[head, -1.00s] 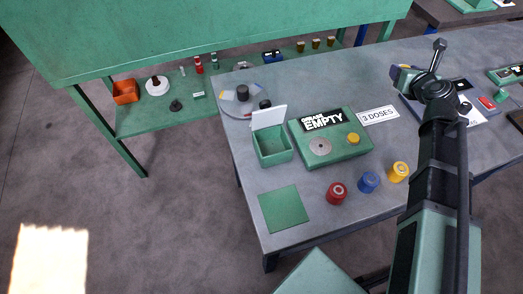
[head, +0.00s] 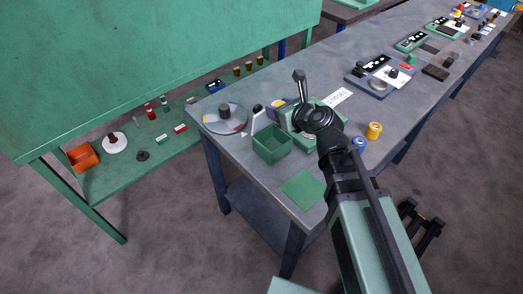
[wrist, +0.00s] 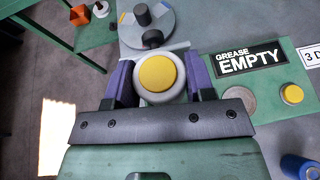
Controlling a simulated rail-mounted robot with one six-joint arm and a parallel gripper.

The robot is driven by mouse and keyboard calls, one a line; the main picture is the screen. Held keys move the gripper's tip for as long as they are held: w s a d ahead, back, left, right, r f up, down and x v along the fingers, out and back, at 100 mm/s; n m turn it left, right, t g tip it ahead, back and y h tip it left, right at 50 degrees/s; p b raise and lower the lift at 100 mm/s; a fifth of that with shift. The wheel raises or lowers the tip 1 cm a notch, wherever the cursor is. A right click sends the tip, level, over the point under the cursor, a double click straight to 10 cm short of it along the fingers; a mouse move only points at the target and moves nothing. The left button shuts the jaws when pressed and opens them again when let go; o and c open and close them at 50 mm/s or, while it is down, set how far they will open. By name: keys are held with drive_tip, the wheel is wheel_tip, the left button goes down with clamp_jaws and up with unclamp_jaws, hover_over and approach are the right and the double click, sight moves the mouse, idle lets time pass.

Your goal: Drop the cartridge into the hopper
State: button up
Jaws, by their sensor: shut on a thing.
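My gripper (wrist: 157,90) is shut on a pale round cartridge with a yellow top (wrist: 157,72), held between its two purple fingers. In the head view my gripper (head: 280,104) is up over the far side of the bench end, partly hidden by my arm. In the wrist view the box is hidden behind my gripper. The green grease unit (wrist: 225,92), labelled "GREASE EMPTY", is to the right of the held cartridge.
A blue cartridge (head: 358,144) and a yellow cartridge (head: 374,131) stand to the right of my arm. A round grey tray (head: 212,120) with dark items is left of the box. A flat green square (head: 303,189) lies at the near bench edge.

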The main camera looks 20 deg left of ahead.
drive_tip(key=shift+w+f+b, duration=0.15)
drive_tip(key=shift+f+b, duration=0.15)
drive_tip(key=shift+f, duration=0.1)
wheel_tip(320, 180, down, 5)
drive_tip(key=b, duration=0.5)
drive_tip(key=shift+f, duration=0.1)
drive_tip(key=o, duration=1)
